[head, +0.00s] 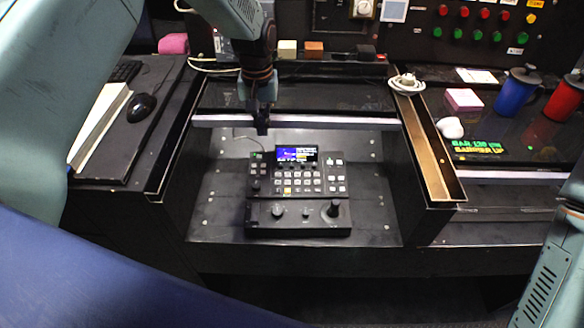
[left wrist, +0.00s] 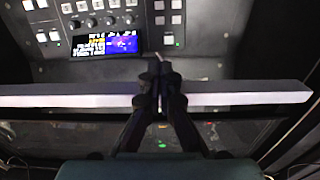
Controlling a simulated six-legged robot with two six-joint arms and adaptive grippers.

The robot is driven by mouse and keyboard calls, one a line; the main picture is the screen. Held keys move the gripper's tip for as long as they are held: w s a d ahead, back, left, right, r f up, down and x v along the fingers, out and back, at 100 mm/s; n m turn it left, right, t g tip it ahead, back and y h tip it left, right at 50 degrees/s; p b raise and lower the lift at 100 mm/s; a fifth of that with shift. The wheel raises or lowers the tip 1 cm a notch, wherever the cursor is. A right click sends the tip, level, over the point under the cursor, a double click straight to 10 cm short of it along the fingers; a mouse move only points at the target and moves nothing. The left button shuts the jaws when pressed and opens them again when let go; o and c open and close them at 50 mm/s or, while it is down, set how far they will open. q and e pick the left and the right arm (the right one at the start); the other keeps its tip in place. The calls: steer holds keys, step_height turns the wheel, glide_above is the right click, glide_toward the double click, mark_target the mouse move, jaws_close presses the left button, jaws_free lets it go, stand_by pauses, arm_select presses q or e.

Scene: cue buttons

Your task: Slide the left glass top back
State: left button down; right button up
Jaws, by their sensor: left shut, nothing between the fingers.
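The left glass top (head: 330,97) is a dark sheet with a pale front bar, and it covers the back part of the left bay. The front part of the bay is open, with a control panel (head: 297,190) inside. My left gripper (head: 262,128) is shut and empty, pointing down at the front bar left of its middle. In the left wrist view, my closed fingertips (left wrist: 160,68) reach past the bar (left wrist: 70,101) to its panel side. I cannot tell whether they touch it. My right gripper is out of view; only the right arm shows at lower right.
The right glass top (head: 500,125) carries mugs and a pink block (head: 464,99). Small blocks (head: 314,47) stand behind the left top. A mouse (head: 141,107) lies at left.

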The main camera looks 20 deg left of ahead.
arm_select(q)
steer(key=shift+w+a, duration=0.1)
steer(key=shift+w, duration=0.3)
steer(key=shift+w+a+b, duration=0.3)
steer(key=shift+w+b, duration=0.3)
steer(key=shift+w, duration=0.45)
steer(key=shift+w+a+b, duration=0.3)
steer(key=shift+w+b, duration=0.25)
steer(key=shift+w, duration=0.5)
steer(key=shift+w+a+b, duration=0.3)
steer(key=shift+w+b, duration=0.3)
steer(key=shift+w, duration=0.45)
steer(key=shift+w+a+b, duration=0.2)
steer(key=shift+w+b, duration=0.35)
steer(key=shift+b, duration=0.05)
steer(key=shift+w+a+b, duration=0.15)
steer(key=shift+w+b, duration=0.4)
steer(key=shift+b, duration=0.05)
steer(key=shift+r, duration=0.1)
